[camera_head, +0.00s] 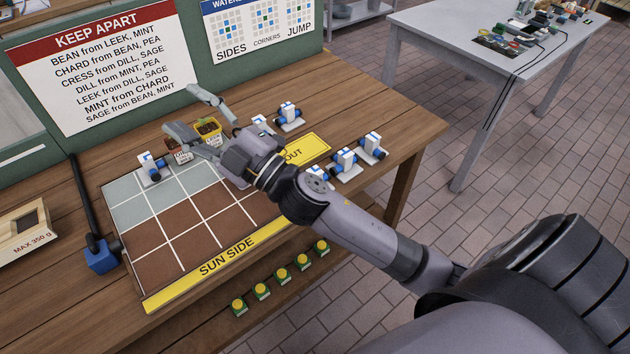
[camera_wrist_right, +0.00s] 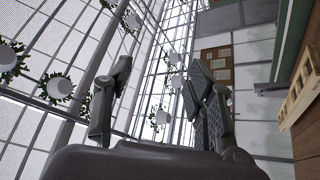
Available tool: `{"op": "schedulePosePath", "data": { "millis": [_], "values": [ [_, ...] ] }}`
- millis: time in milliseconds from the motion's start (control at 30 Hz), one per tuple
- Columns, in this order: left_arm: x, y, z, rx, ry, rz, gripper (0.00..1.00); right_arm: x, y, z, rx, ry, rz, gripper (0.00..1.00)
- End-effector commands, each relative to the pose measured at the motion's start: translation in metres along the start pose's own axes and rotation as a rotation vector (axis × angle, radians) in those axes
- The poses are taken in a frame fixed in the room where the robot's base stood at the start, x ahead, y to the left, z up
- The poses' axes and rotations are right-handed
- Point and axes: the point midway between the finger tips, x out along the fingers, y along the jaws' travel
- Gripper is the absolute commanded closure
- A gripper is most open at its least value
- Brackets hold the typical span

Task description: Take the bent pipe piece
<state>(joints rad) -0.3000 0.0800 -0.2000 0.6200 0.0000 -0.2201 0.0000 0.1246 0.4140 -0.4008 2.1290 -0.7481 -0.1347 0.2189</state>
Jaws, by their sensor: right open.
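Several small blue-and-white pieces on pale bases stand on the wooden bench in the head view. One piece (camera_head: 152,168) is on the pale back-left cells of the grid. Another piece (camera_head: 288,116) is at the back right, and more (camera_head: 345,160) (camera_head: 373,147) stand right of the yellow OUT strip. I cannot tell which piece is the bent pipe. My right gripper (camera_head: 182,111) is open above the back of the grid; its open fingers also show in the right wrist view (camera_wrist_right: 160,68). My left gripper is out of view.
The grid board (camera_head: 150,240) has mostly bare brown cells. A blue block (camera_head: 101,257) with a black rod is at left. Yellow-topped buttons (camera_head: 262,290) line the front. A grey table (camera_head: 440,45) stands behind right.

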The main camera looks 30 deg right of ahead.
Motion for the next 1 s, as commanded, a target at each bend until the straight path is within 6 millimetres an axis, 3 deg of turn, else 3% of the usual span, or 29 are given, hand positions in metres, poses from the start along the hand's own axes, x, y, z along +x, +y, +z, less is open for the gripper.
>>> {"op": "schedulePosePath", "data": {
  "millis": [100, 200, 333, 467, 567, 700, 800, 900, 1000],
  "values": [
    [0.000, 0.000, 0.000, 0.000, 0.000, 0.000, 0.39, 0.020, -0.012, -0.054, -0.206, 0.320, -0.099, 0.50],
    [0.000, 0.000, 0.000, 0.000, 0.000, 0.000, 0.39, 0.018, -0.037, -0.081, -0.382, 0.558, -0.237, 0.50],
    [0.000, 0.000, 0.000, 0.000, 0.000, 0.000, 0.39, 0.000, -0.074, -0.079, -0.614, 0.803, -0.490, 0.50],
    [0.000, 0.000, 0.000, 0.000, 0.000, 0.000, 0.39, -0.027, -0.094, -0.034, -0.830, 0.948, -0.820, 0.50],
    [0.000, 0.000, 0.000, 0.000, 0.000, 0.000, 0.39, -0.050, -0.086, 0.021, -0.972, 0.976, -1.116, 0.50],
    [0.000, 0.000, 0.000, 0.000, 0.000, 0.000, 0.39, -0.083, -0.035, 0.100, -1.099, 0.889, -1.546, 0.50],
    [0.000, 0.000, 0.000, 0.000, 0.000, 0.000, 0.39, -0.105, 0.012, 0.139, -1.127, 0.772, -1.797, 0.50],
    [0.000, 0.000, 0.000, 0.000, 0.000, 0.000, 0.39, -0.121, 0.052, 0.160, -1.121, 0.663, -1.970, 0.50],
    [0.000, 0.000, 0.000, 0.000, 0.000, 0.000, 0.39, -0.132, 0.074, 0.169, -1.106, 0.595, -2.065, 0.50]
  ]
}}
